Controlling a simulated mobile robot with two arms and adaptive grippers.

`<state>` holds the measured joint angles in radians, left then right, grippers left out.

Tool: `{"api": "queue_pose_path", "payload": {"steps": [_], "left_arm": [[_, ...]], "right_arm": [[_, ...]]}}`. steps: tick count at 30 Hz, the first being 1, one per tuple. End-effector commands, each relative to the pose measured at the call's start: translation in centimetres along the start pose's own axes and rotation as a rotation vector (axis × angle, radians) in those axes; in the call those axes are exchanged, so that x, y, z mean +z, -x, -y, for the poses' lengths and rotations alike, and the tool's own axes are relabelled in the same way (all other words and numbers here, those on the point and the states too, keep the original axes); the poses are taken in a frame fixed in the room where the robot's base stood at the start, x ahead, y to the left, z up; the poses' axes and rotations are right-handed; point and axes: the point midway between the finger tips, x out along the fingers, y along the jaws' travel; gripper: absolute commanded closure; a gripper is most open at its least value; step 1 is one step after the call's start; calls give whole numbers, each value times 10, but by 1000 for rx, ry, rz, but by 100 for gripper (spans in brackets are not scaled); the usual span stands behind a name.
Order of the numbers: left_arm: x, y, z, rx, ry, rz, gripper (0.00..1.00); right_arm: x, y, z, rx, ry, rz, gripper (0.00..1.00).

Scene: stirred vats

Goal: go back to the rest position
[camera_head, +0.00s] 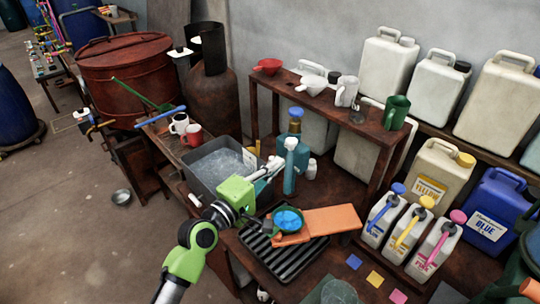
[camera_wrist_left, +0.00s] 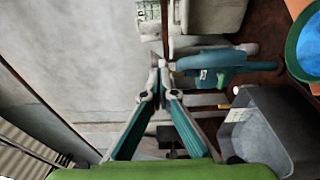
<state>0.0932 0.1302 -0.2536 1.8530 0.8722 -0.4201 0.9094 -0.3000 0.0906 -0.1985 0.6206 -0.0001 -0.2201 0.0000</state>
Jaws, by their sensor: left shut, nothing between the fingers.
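My left gripper (camera_head: 272,168) reaches in from the lower left in the head view, over the work table. Its fingers point away toward the grey tub and the teal spray bottle. In the left wrist view its two fingertips (camera_wrist_left: 160,82) meet with nothing between them, so it is shut and empty. My right gripper does not show in either view.
A grey tub of water (camera_head: 207,178) and a teal bottle (camera_head: 289,178) are close to the gripper. A blue-filled bowl (camera_head: 287,221), an orange board (camera_head: 332,219) and a black ribbed tray (camera_head: 300,262) lie nearby.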

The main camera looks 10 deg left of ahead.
Motion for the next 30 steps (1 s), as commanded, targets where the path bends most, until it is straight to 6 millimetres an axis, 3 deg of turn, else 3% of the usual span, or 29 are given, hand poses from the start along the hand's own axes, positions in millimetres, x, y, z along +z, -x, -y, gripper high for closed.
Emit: {"api": "queue_pose_path", "payload": {"steps": [4, 13, 22, 26, 29, 30], "left_arm": [[8, 7, 0, 0, 1, -2, 100], [10, 8, 0, -1, 0, -2, 100], [13, 12, 6, -21, -27, 5, 100], [30, 37, 42, -147, -187, 48, 100], [46, 80, 89, -330, -411, 120, 100], [50, 102, 109, -416, -510, 157, 100]], "right_arm": [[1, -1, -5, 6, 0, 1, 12], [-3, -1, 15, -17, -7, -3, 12], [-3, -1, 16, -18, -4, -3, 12], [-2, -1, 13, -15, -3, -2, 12], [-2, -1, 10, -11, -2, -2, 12], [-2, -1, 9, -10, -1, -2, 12]]}}
